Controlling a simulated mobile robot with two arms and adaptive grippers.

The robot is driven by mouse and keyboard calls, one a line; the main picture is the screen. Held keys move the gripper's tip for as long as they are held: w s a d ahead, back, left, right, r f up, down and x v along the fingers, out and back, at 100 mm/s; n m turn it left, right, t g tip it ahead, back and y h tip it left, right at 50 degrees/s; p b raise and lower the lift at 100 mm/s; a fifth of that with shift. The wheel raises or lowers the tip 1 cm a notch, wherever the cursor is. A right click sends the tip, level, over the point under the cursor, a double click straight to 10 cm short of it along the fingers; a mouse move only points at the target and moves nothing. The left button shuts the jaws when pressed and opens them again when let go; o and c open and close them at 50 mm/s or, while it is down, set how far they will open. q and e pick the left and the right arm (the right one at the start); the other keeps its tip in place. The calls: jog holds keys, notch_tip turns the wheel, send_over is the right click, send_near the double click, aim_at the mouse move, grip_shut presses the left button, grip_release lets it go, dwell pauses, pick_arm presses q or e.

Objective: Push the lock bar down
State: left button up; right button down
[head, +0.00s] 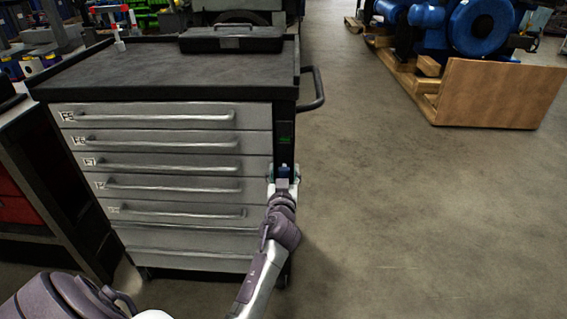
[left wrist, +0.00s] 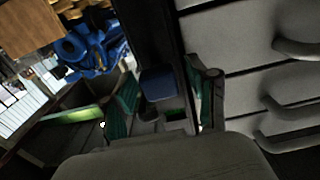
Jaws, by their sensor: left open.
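The grey tool cabinet (head: 170,190) has a dark vertical lock bar (head: 284,125) on the right edge of its front, with a small green mark on it. A blue block (head: 284,170), apparently the bar's handle, shows at the fingertips of my left gripper (head: 284,179). In the left wrist view, the blue block (left wrist: 158,84) sits between the two green-padded fingers of my left gripper (left wrist: 165,95), with gaps visible beside it. The fingers are open. I cannot tell whether they touch the block. My right gripper is not in view.
Drawer handles (head: 155,117) stick out left of the bar. A side handle (head: 316,90) juts from the cabinet's right. A black case (head: 232,40) lies on top. The floor to the right is clear up to a blue machine (head: 480,25) and a wooden crate (head: 497,92).

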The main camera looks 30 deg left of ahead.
pick_arm(q)
jog(key=shift+r, duration=0.1)
jog(key=shift+c, duration=0.3)
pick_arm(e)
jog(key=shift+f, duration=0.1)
pick_arm(q)
grip_shut()
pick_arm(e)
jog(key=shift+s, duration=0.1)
